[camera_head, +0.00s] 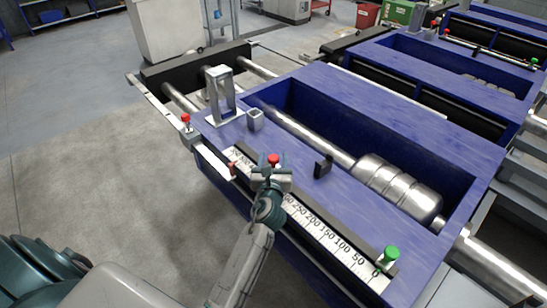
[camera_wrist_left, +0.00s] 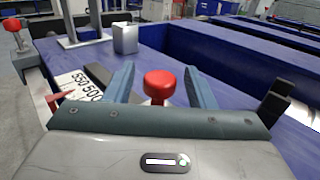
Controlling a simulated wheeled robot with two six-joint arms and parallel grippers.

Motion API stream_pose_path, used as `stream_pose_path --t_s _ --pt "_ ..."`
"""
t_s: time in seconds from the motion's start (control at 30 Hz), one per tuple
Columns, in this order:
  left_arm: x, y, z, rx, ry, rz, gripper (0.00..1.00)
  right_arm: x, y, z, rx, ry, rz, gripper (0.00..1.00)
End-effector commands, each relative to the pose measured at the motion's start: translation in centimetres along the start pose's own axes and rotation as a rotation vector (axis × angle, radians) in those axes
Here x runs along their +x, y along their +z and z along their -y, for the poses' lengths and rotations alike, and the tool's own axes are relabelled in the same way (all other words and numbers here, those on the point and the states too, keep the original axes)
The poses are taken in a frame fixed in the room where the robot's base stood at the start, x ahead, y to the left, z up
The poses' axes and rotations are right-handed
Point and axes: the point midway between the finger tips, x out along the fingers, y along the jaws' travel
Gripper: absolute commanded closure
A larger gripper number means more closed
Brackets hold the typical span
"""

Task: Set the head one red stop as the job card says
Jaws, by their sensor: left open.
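My left gripper (camera_head: 270,164) is over the scale side of the nearest blue table. A red knob (camera_head: 273,159) shows at its fingers. In the left wrist view the red knob (camera_wrist_left: 160,84) stands between the two open fingers (camera_wrist_left: 160,72), with gaps on both sides. The white number scale (camera_head: 322,232) runs along the table edge; the gripper hides part of it. A small red pointer (camera_head: 232,170) sits by its far part, near 550 and 500 in the wrist view (camera_wrist_left: 62,97). Another red knob (camera_head: 185,118) stands farther out. No job card is legible. My right gripper is out of view.
A green knob (camera_head: 391,254) stands by the scale's 0 end. A black upright block (camera_head: 322,167), a small grey box (camera_head: 255,120) and a metal frame (camera_head: 220,95) stand on the blue table (camera_head: 375,105). A steel roller (camera_head: 398,188) lies in its trough.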

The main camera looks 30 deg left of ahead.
Motion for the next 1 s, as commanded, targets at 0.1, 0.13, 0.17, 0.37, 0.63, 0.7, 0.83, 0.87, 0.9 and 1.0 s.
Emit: stream_pose_path --t_s 0.1,0.13,0.17,0.37,0.63,0.7,0.83,0.87,0.9,1.0 --pt "-2.0 0.1 0.0 -0.002 0.000 -0.004 0.50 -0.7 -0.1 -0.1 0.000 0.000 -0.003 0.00" --pt "-2.6 0.1 0.0 -0.003 0.000 -0.004 0.50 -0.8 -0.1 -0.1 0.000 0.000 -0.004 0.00" --pt "-3.3 0.0 0.0 -0.004 -0.001 -0.004 0.50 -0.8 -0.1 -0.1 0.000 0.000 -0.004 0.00" --pt "-7.3 0.0 0.0 -0.003 0.001 -0.004 0.50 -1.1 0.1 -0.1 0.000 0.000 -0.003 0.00" --pt "-9.9 0.0 0.0 -0.002 0.000 0.000 0.50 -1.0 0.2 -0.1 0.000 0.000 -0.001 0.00" --pt "-10.1 0.0 0.0 -0.002 0.000 0.000 0.50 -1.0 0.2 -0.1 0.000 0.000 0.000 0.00" --pt "-10.1 0.0 0.0 -0.001 0.000 0.000 0.50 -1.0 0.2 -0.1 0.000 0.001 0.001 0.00" --pt "-10.1 0.0 0.0 -0.001 0.000 0.000 0.50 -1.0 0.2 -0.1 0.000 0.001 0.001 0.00" --pt "-10.1 0.0 0.0 -0.002 0.000 0.000 0.50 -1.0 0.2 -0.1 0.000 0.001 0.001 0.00" --pt "-10.1 0.0 0.0 -0.001 0.000 0.000 0.50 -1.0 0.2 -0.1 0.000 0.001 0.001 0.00"
